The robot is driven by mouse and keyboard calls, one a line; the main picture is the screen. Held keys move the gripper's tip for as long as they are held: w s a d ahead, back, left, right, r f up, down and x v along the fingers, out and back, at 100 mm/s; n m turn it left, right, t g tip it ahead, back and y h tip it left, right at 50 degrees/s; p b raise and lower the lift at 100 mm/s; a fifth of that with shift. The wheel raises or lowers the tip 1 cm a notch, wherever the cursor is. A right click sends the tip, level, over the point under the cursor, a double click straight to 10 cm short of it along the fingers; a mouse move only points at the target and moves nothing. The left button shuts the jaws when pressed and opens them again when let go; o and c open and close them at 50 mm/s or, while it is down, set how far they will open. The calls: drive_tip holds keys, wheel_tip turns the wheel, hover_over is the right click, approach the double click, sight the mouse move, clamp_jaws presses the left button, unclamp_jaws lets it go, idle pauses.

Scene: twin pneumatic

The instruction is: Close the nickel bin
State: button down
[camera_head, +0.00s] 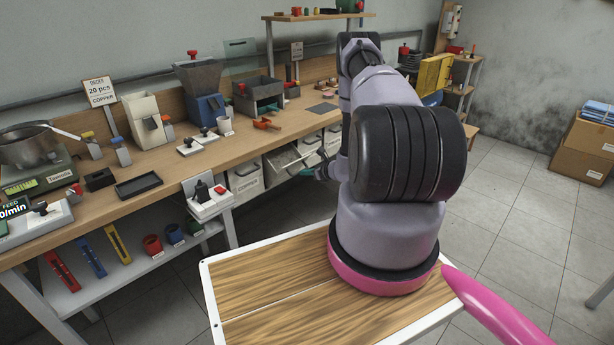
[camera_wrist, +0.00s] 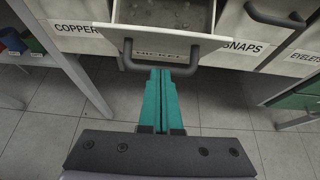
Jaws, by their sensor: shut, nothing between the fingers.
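The nickel bin (camera_wrist: 165,43) is the middle bin in the wrist view, its front face lettered NICKEL. It is pulled out, and its open inside shows behind the front with small dark bits in it. It also shows in the head view under the bench (camera_head: 285,163). Its dark bar handle (camera_wrist: 158,68) is on the front. My gripper (camera_wrist: 161,72) has its teal fingers shut together and empty. The fingertips point at the handle and lie right at its bar; I cannot tell whether they touch.
The copper bin (camera_wrist: 75,30) is left of the nickel bin, and the snaps bin (camera_wrist: 235,45) is right of it. A table leg (camera_wrist: 75,75) stands at the left. The bench top (camera_head: 225,150) carries several hoppers and trays. Tiled floor below is clear.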

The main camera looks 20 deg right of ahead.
drive_tip(key=shift+g+h, duration=0.3)
drive_tip(key=shift+g, duration=0.5)
drive_tip(key=w+a+r, duration=0.1)
drive_tip(key=w+r, duration=0.2)
drive_tip(key=w, duration=0.1)
drive_tip(key=w+a+r, duration=0.1)
drive_tip(key=w+r, duration=0.1)
drive_tip(key=w, duration=0.1)
drive_tip(key=shift+a+r, duration=0.35)
drive_tip(key=shift+w+a+r, duration=0.2)
drive_tip(key=shift+w+r, duration=0.05)
drive_tip(key=shift+w, duration=0.5)
